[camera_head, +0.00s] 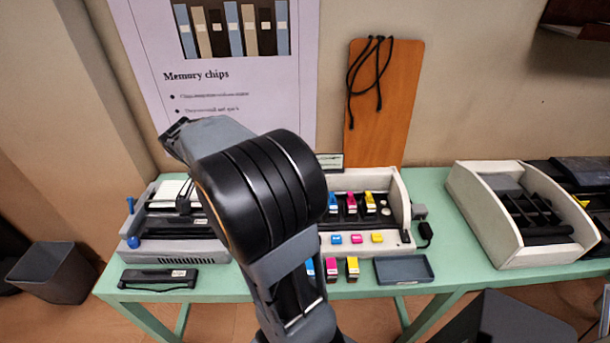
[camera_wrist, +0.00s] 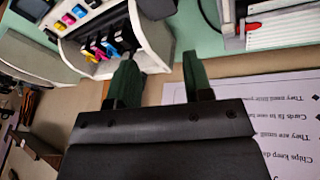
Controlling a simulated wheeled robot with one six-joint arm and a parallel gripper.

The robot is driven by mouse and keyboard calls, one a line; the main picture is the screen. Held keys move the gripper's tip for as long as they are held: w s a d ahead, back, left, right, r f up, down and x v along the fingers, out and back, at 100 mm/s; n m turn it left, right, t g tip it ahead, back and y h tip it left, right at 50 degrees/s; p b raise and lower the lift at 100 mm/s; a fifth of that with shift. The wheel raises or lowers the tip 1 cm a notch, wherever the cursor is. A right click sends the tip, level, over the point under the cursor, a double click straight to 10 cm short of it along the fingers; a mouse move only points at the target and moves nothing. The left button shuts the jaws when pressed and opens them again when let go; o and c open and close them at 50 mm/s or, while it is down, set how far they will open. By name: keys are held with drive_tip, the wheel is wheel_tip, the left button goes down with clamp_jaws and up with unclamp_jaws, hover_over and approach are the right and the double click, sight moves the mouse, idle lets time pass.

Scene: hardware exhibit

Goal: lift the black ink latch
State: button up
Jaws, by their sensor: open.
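The ink printer (camera_head: 400,205) is a cream, open-fronted housing, partly hidden behind my arm in the head view. Blue, magenta and yellow latches (camera_head: 351,202) stand inside it; no black latch is visible there, and my arm covers the printer's left part. In the wrist view the printer (camera_wrist: 150,40) appears upside down, with a dark piece (camera_wrist: 122,42) beside the blue latch, probably the black ink latch. My gripper (camera_wrist: 160,60) has two dark green fingers apart with nothing between them. The left finger overlaps the printer's edge in the picture; contact cannot be told.
Small ink cartridges (camera_head: 351,268) and a dark shallow tray (camera_head: 404,269) are at the green table's front edge. A device with a blue knob (camera_head: 133,242) stands left. A cream open box (camera_head: 490,215) stands right. A brown board (camera_head: 385,105) leans on the wall.

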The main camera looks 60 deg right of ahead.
drive_tip(key=d+f+m+g+h+p, duration=0.1)
drive_tip(key=d+m+g, duration=0.2)
drive_tip(key=d+m, duration=0.55)
drive_tip(key=d+f+m+g+p, duration=0.25)
drive_tip(key=d+m, duration=0.25)
drive_tip(key=d, duration=0.6)
drive_tip(key=d+p+x, duration=0.1)
drive_tip(key=p+x, duration=0.2)
drive_tip(key=x, duration=1)
drive_tip(key=shift+s+d+m, duration=0.15)
drive_tip(key=shift+s+m, duration=0.25)
drive_tip(key=shift+m, duration=0.05)
drive_tip(key=shift+r+g, duration=0.15)
drive_tip(key=shift+g, duration=0.1)
drive_tip(key=shift+c, duration=0.2)
drive_tip(key=c, duration=0.8)
drive_tip(key=shift+w+d+f+n+g+b, duration=0.2)
drive_tip(key=shift+d+f+n+g+b, duration=0.15)
drive_tip(key=shift+b, duration=0.65)
drive_tip(key=shift+o, duration=0.2)
drive_tip(key=shift+w+d+n+g+y+b, duration=0.15)
drive_tip(key=shift+n+g+y+b, duration=0.1)
drive_tip(key=shift+y+b, duration=0.4)
drive_tip(key=shift+r, duration=0.2)
